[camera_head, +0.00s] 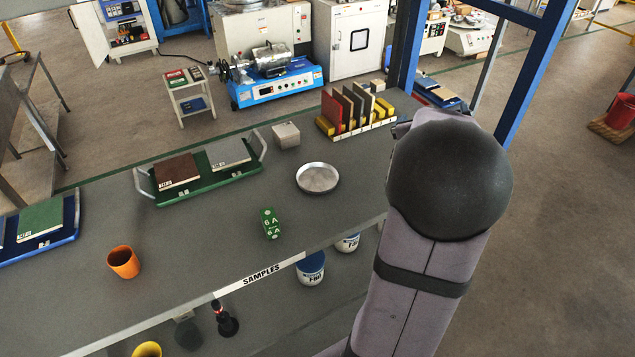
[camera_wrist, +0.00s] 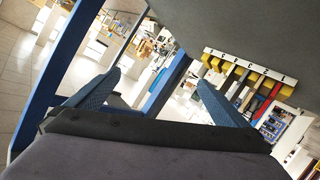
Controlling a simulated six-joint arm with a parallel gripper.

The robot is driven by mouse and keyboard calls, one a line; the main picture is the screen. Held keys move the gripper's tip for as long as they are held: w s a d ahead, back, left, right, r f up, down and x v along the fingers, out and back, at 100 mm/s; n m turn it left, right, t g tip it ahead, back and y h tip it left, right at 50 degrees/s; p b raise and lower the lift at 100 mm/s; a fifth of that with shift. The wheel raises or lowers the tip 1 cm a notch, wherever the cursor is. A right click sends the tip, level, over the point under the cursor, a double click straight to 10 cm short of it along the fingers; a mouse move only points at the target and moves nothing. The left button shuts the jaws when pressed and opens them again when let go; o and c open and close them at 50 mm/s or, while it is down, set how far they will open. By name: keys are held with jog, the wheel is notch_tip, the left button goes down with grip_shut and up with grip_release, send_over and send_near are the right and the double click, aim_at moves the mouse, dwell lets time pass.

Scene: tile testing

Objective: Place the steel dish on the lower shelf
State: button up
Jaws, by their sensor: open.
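The lower shelf (camera_head: 265,325) shows in part below the front edge labelled SAMPLES. My gripper (camera_wrist: 155,86) shows in the wrist view as two blue fingers spread wide with nothing between them. In the head view my arm hides the gripper, and the dish is clear of the arm, to its left. The dish is not visible in the wrist view.
Below are jars (camera_head: 311,268), a black-and-red object (camera_head: 226,320) and a yellow cup (camera_head: 147,350).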

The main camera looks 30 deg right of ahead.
aim_at(316, 179)
jog(key=a+f+y, duration=0.2)
jog(key=a+f+g+y, duration=0.1)
jog(key=a+f+y, duration=0.1)
jog(key=a, duration=0.1)
jog(key=a+f+n+g+y, duration=0.1)
jog(key=a+f+y, duration=0.1)
jog(key=f, duration=0.1)
jog(key=shift+w+a, duration=0.25)
jog(key=a+y, duration=0.1)
jog(key=a, duration=0.1)
jog(key=w+a+n+y, duration=0.1)
jog(key=a+y, duration=0.1)
jog(key=a, duration=0.1)
jog(key=a+f+n+y, duration=0.1)
jog(key=a, duration=0.1)
jog(key=shift+w+a+t, duration=0.25)
jog(key=shift+a+t, duration=0.05)
jog(key=a+n+y, duration=0.1)
jog(key=a, duration=0.1)
jog(key=a+n+y, duration=0.2)
jog(key=a, duration=0.1)
jog(key=a+n+y, duration=0.1)
jog(key=a+n, duration=0.1)
jog(key=a, duration=0.1)
jog(key=shift+s+r, duration=0.15)
jog(key=shift+r, duration=0.15)
jog(key=shift+s+a+n+y, duration=0.1)
jog(key=shift+a+n+y, duration=0.2)
jog(key=shift+n, duration=0.5)
